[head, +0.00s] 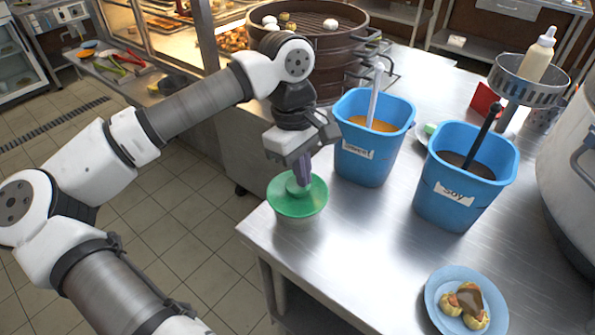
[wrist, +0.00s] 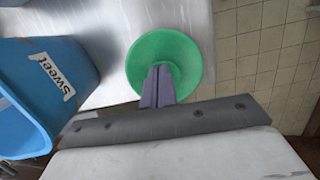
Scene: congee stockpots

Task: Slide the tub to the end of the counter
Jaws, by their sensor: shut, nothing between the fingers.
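A small tub with a green lid (head: 284,205) stands near the left edge of the steel counter (head: 353,250), close to its near-left corner. The lid also shows in the wrist view (wrist: 185,50). My gripper (head: 305,180) is shut and empty, with its purple fingers pointing down at the lid. In the wrist view, the fingers (wrist: 158,75) overlap the lid's lower part. I cannot tell whether they touch it.
A blue bucket labelled Sweet (head: 369,169) stands close right of the tub. A blue bucket labelled Soy (head: 450,207) is farther right. A plate of food (head: 439,312) lies at the front right. A brown steamer (head: 330,66) stands behind. Bare counter lies in front.

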